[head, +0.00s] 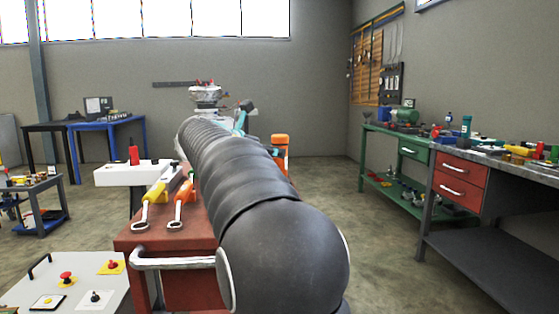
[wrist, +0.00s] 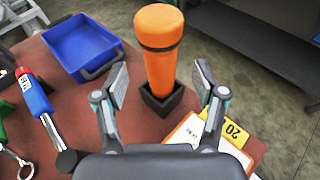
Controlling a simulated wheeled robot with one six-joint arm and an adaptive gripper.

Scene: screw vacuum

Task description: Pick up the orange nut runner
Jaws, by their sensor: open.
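The orange nut runner (wrist: 159,58) stands upright in a small black square holder (wrist: 163,103) on the reddish-brown tabletop in the wrist view. My gripper (wrist: 160,84) is open, with one finger on each side of the runner's lower body. Gaps show between the pads and the runner, so it is not gripped. In the head view, an orange upright shape that looks like the runner (head: 279,141) shows just right of my arm. My gripper is mostly hidden behind the arm there.
A blue tray (wrist: 84,46) lies left of the runner. A blue-and-red tool (wrist: 38,98) lies at the left.

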